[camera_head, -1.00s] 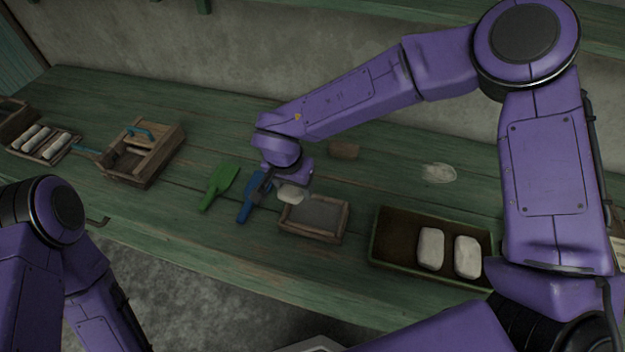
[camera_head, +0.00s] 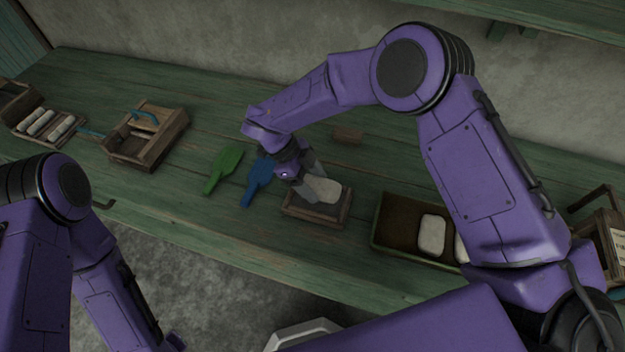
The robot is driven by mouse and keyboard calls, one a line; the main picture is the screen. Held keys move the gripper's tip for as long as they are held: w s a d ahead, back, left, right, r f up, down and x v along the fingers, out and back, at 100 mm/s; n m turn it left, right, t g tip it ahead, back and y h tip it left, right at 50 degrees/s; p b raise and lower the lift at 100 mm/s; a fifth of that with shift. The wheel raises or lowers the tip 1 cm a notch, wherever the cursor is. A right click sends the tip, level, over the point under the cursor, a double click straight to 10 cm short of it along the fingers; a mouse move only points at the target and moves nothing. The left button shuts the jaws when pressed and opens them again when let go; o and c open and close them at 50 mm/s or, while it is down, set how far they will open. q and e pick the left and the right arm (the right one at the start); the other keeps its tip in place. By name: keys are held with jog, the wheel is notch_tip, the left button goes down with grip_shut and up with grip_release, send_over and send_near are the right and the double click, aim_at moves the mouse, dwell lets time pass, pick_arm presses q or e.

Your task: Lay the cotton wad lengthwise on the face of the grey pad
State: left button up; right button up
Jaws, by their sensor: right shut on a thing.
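My right gripper (camera_head: 312,190) is shut on a pale cotton wad (camera_head: 327,188). The wad is over the small wooden-framed tray with the grey pad (camera_head: 322,211) and hides the back part of the pad. I cannot tell whether the wad touches the pad. The wad's long side runs roughly left to right, much like the pad's. My left arm shows at the lower left, but its gripper is out of view.
A green paddle (camera_head: 223,171) and a blue paddle (camera_head: 257,182) lie left of the pad. A box with white wads (camera_head: 432,232) stands to the right. A small wooden block (camera_head: 348,135) lies behind. A wooden crate (camera_head: 145,150) and a tray of white rolls (camera_head: 40,122) are at left.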

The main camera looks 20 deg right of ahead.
jog(key=shift+f, duration=0.9)
pick_arm(q)
jog(key=shift+f, duration=0.45)
pick_arm(e)
jog(key=shift+d, duration=0.1)
pick_arm(q)
jog(key=shift+r, duration=0.2)
pick_arm(e)
jog(key=o, duration=1.2)
jog(key=shift+o, duration=0.2)
notch_tip(320, 180, up, 8)
jog(key=p, duration=0.7)
jog(key=shift+r, duration=0.15)
pick_arm(q)
notch_tip(320, 180, up, 7)
pick_arm(e)
jog(key=shift+s, duration=0.1)
pick_arm(q)
jog(key=shift+s, duration=0.1)
